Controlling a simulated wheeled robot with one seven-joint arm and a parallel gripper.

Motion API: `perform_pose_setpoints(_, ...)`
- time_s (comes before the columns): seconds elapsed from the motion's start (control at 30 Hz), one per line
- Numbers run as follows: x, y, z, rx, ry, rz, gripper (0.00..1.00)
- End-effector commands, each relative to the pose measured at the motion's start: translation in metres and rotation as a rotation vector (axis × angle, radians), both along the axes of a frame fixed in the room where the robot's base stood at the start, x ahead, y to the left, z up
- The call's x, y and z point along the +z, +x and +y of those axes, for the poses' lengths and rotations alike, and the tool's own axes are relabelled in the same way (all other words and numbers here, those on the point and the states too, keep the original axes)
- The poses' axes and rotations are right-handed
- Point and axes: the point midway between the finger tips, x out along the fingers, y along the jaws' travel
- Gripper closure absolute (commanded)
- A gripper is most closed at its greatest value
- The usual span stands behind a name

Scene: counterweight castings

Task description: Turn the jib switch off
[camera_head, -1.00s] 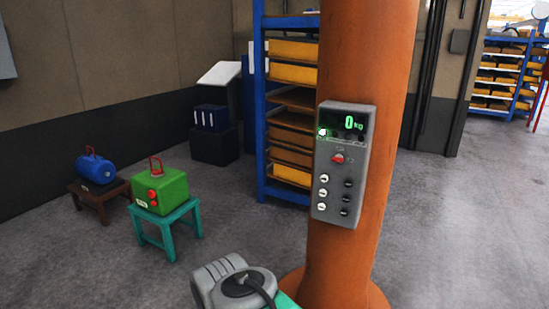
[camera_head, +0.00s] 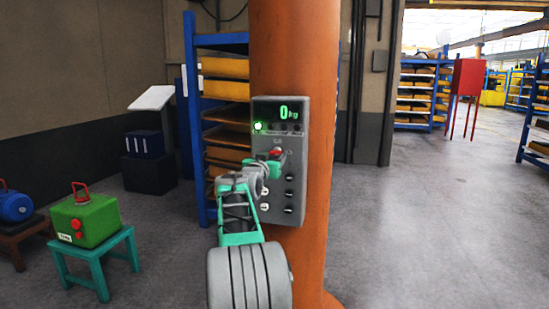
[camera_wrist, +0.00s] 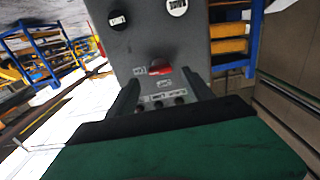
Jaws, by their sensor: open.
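The grey control box (camera_head: 291,210) is mounted on the orange column. Its display (camera_head: 287,113) reads 0 kg in green, and a green lamp (camera_head: 258,127) is lit below it at the left. A red switch (camera_head: 277,152) sits mid-panel; it also shows in the wrist view (camera_wrist: 160,67). My gripper (camera_head: 272,166) is in front of the panel, just below the red switch. In the wrist view its two open fingers (camera_wrist: 160,95) stand either side of the area in front of the switch, apart from it. The label text is too small to read.
The orange column (camera_head: 322,170) rises from the floor. A green casting (camera_head: 86,218) sits on a teal stool (camera_head: 98,260) at left, beside a blue casting (camera_head: 14,205). A blue rack (camera_head: 190,110) stands behind.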

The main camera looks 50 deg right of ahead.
Motion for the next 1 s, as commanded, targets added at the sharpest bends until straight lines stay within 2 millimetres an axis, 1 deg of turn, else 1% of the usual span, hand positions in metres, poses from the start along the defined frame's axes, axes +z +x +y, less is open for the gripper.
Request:
perform_pose_setpoints(0.03,0.002,0.004,-0.01,-0.002,0.002,0.002,0.4)
perform_pose_setpoints(0.1,0.002,0.008,-0.022,-0.002,0.002,0.002,0.4)
perform_pose_setpoints(0.2,0.002,0.014,-0.034,0.0,0.002,0.002,0.4)
perform_pose_setpoints(0.33,0.001,0.018,-0.042,0.001,0.002,0.002,0.4)
perform_pose_setpoints(0.57,-0.001,0.019,-0.043,0.002,0.002,0.002,0.4)
perform_pose_setpoints(0.67,-0.001,0.019,-0.043,0.002,0.002,0.002,0.47)
perform_pose_setpoints(1.0,0.0,0.019,-0.043,0.003,0.002,0.002,0.74)
